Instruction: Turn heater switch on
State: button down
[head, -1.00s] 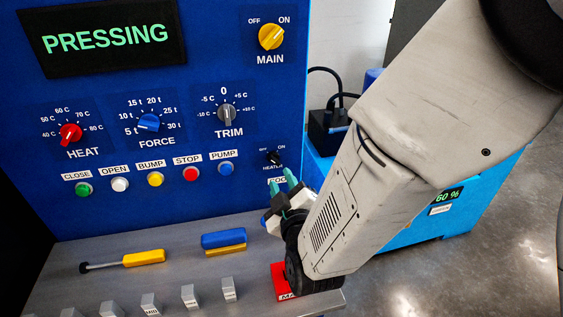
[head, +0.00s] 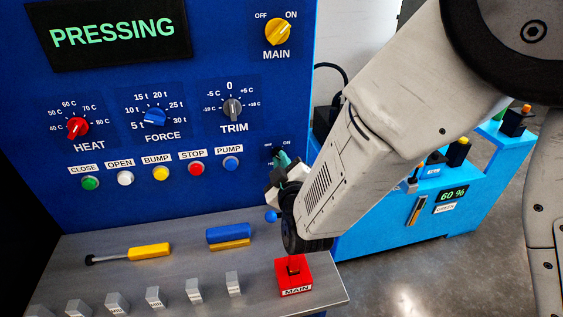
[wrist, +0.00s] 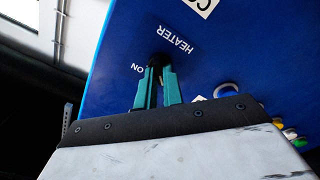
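The heater switch is a small black knob on the lower right of the blue panel. In the head view the knob (head: 275,154) is mostly hidden behind my gripper (head: 283,160); its ON label shows to the upper right. In the wrist view the knob (wrist: 159,58) sits right at the tips of my gripper's two teal fingers (wrist: 159,72). The HEATER and ON labels appear upside down there. A narrow gap shows between the fingers. I cannot tell whether they press on the knob or stand around it. The knob's pointing direction is hidden.
The MAIN knob (head: 277,32) and the TRIM knob (head: 232,108) are above, and the blue PUMP button (head: 231,164) is to the left. A red MAIN block (head: 294,277) stands on the grey shelf below my wrist. A light-blue machine (head: 420,210) stands behind right.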

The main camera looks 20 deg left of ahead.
jog(key=shift+m, duration=0.4)
jog(key=shift+w+d+m, duration=0.1)
jog(key=shift+d+m, duration=0.05)
jog(key=shift+m, duration=8.45)
jog(key=c, duration=1.5)
grip_release()
